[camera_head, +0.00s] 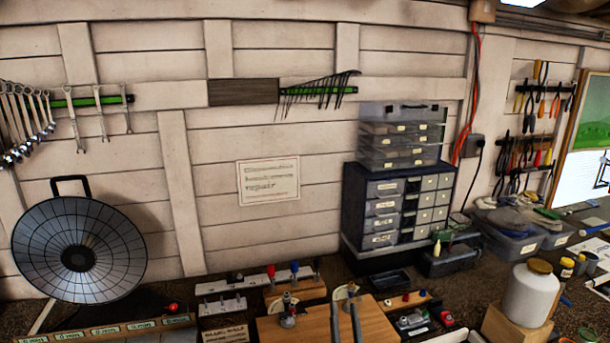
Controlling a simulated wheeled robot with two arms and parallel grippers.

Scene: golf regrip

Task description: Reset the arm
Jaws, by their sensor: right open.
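My right gripper (345,309) shows only as two upright grey fingers at the bottom edge of the head view. The fingers stand apart with nothing seen between them, so it is open. They are in front of a light wooden board (375,324) on the bench. The rest of the right arm is out of frame. My left gripper is not in view. Whether the fingers touch the board cannot be told.
Behind the board are a small-drawer cabinet (384,222) and a black tray (391,281). A white jar (529,294) stands on a wooden block at right. A round dark gridded disc (112,232) stands at left. Small fittings crowd the bench around the board.

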